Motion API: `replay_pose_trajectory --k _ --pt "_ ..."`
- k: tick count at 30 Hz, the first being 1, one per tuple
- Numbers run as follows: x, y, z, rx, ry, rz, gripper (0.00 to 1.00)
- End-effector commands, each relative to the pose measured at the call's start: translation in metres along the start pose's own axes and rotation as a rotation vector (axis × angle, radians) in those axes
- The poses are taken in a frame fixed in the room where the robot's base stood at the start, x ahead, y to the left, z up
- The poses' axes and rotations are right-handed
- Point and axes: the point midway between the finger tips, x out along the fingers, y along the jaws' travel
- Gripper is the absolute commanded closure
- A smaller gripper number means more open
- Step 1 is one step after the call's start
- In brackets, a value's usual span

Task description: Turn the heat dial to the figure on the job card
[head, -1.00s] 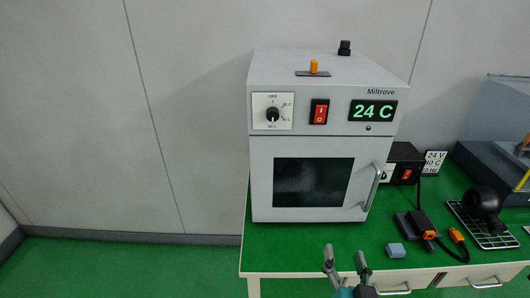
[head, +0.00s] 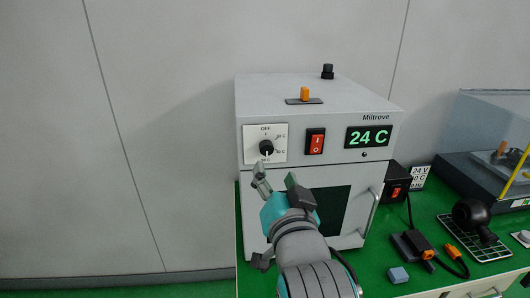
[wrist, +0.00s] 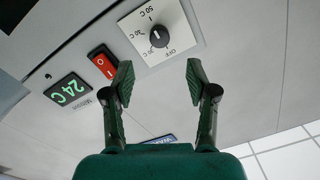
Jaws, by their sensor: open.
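The heat dial (head: 266,147) is a black knob on a white plate at the upper left of the oven front. OFF is printed at the top, with Celsius marks down the right side and bottom. It also shows in the wrist view (wrist: 159,38), where its white mark is visible but its exact setting is unclear. My gripper (head: 275,174) is open and empty, just below and in front of the dial. In the wrist view its fingers (wrist: 159,72) stand apart, short of the dial.
The oven (head: 320,100) has a green 24 C display (head: 369,137) and a red switch (head: 315,142), close to my gripper in the wrist view. An orange-handled piece (head: 305,94) sits on top. Connectors, a rack and a case lie to the right. The left wall is bare.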

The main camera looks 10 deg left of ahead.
Motion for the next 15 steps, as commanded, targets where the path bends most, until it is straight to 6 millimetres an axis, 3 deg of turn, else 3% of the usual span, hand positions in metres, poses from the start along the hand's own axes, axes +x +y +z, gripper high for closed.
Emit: replay_pose_trajectory --k 9,15 --pt "0.056 0.001 0.000 0.000 0.000 0.002 0.43" --pt "0.082 0.001 0.000 0.000 0.000 0.001 0.43"
